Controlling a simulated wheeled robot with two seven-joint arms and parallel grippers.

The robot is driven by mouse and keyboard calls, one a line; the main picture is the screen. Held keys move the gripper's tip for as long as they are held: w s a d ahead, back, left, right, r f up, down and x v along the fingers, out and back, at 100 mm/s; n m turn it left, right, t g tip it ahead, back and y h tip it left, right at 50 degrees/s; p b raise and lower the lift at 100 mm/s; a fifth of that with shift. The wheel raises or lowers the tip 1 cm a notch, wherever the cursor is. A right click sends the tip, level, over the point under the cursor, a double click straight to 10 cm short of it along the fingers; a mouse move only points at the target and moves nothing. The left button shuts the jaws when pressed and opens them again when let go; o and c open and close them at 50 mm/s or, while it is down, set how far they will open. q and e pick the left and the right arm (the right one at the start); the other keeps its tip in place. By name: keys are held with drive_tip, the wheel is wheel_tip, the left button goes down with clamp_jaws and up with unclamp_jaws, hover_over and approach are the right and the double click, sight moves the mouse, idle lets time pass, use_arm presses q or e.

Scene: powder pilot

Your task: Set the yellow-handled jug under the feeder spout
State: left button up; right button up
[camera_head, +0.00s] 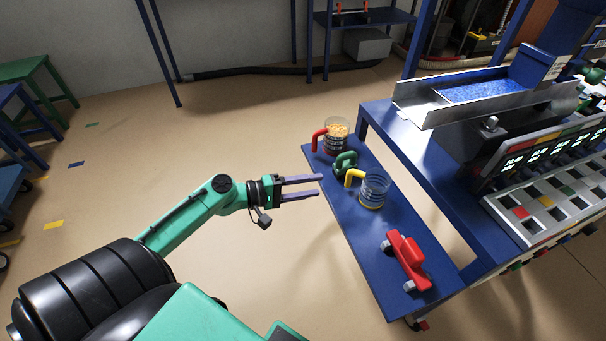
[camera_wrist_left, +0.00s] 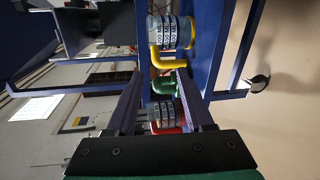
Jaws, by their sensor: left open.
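The yellow-handled jug (camera_head: 375,189) is a clear, banded jug standing upright on the blue lower shelf (camera_head: 375,238), its yellow handle toward my gripper. It shows sideways at the top of the left wrist view (camera_wrist_left: 172,33). My left gripper (camera_head: 320,186) is open and empty, left of the jug and apart from it, its fingers pointing toward the shelf. The fingers also show in the left wrist view (camera_wrist_left: 158,76). The feeder's metal trough (camera_head: 455,112), with blue granules in it, is above the blue bench at upper right; I cannot make out its spout clearly. My right gripper is not in view.
A red-handled jug (camera_head: 336,142) with orange-yellow contents and a green object (camera_head: 345,163) stand behind the yellow-handled jug. A red object (camera_head: 408,260) lies nearer on the shelf. A control panel (camera_head: 550,190) is at right.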

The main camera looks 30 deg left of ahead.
use_arm(q)
drive_tip(key=s+d+f+m+g+y, duration=0.1)
drive_tip(key=s+f+m+g+y, duration=0.3)
drive_tip(key=s+f, duration=0.5)
drive_tip(key=s+d+f+m+g+y, duration=0.1)
drive_tip(key=s+f+m+g+y, duration=0.4)
drive_tip(key=s+f+m, duration=0.4)
wheel_tip(320, 180, down, 5)
drive_tip(key=shift+s+d+r+g+y, duration=0.2)
drive_tip(key=shift+d+g+y, duration=0.1)
drive_tip(key=shift+g, duration=0.6)
